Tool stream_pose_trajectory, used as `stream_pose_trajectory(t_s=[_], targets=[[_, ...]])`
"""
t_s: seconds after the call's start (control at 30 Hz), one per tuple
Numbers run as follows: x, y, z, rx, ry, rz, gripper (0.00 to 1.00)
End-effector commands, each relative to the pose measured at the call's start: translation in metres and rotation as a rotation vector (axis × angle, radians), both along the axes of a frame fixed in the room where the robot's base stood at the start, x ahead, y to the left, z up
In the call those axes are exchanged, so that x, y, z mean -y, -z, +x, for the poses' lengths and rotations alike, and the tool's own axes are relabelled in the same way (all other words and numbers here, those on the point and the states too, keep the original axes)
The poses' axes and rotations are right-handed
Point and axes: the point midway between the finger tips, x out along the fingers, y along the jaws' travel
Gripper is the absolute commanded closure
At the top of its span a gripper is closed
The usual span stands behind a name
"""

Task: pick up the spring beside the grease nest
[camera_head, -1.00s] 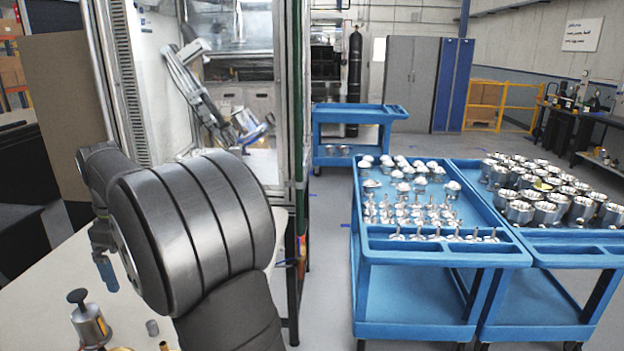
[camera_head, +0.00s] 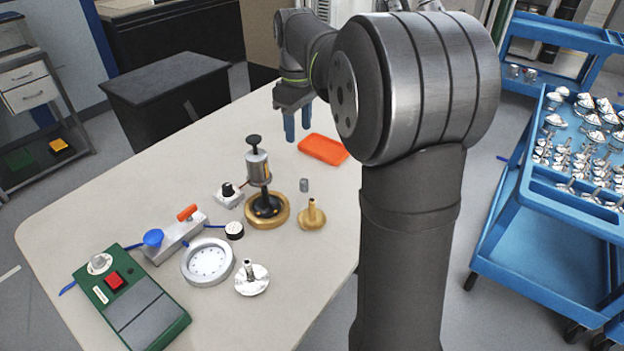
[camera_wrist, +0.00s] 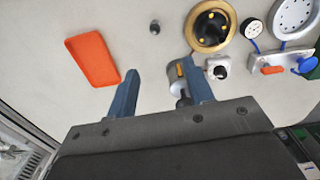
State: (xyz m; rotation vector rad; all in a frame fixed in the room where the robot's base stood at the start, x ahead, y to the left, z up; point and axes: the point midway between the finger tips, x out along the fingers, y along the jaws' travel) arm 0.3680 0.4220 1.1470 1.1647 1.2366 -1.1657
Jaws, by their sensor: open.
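The spring (camera_head: 304,185) is a small grey cylinder on the cream table. It also shows in the wrist view (camera_wrist: 155,27) near the top middle. Beside it, left in the head view, is a round brass-rimmed fixture with a black centre (camera_head: 277,222), which looks like the grease nest; in the wrist view it (camera_wrist: 192,38) is right of the spring. My gripper (camera_head: 297,130) is above the table, beyond the spring in the head view. Its two blue fingers (camera_wrist: 160,80) are apart, with nothing between them; the spring lies ahead of the tips.
An orange tray (camera_head: 324,149) lies near my gripper. A tall plunger cylinder (camera_head: 258,168) stands behind the fixture; my right finger partly hides it in the wrist view. A brass funnel-shaped part (camera_head: 312,216) is close to the spring. A grey ring (camera_head: 208,262) and green control box (camera_head: 135,305) lie nearer.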

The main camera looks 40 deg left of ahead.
Motion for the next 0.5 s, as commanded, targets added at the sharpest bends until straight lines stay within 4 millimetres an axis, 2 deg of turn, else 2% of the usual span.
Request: stream_pose_trajectory(t_s=[0.17, 0.5], targets=[[0.000, 0.016, 0.000, -0.002, -0.002, -0.002, 0.52], [0.001, 0.089, 0.000, -0.002, -0.002, -0.003, 0.52]])
